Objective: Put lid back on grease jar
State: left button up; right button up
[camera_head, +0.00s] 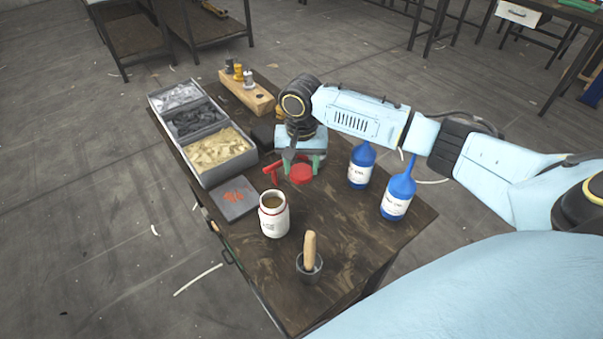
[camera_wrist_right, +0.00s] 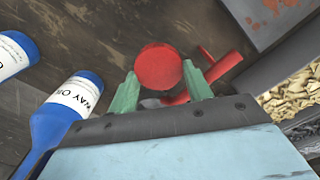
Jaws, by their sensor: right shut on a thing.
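The round red lid (camera_head: 301,174) is between the green fingers of my right gripper (camera_head: 302,168), behind and to the right of the jar. In the right wrist view the lid (camera_wrist_right: 158,67) sits between the two fingertips (camera_wrist_right: 160,85), and the gripper is shut on it. The jar does not show in the right wrist view. My left gripper is not in view.
A red T-shaped tool (camera_head: 270,168) lies just left of the lid. Two blue bottles (camera_head: 361,167) (camera_head: 397,197) stand at right. A cup with a wooden handle (camera_head: 309,265) is in front of the jar. A grey plate (camera_head: 234,199) and sectioned bin (camera_head: 203,181) are at left.

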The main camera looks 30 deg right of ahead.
aim_at(301, 169)
notch_tip(301, 169, up, 5)
jog(key=shift+p, duration=0.35)
jog(key=shift+a, duration=0.1)
jog(key=s+a+r+n, duration=0.3)
jog(key=a+r, duration=0.1)
jog(key=a, duration=0.7)
jog(key=s+a+r+n, duration=0.2)
jog(key=a+r+n, duration=0.2)
jog(key=a, duration=0.7)
jog(key=shift+s+a, duration=0.2)
jog(key=shift+s, duration=0.2)
jog(key=shift+r, duration=0.1)
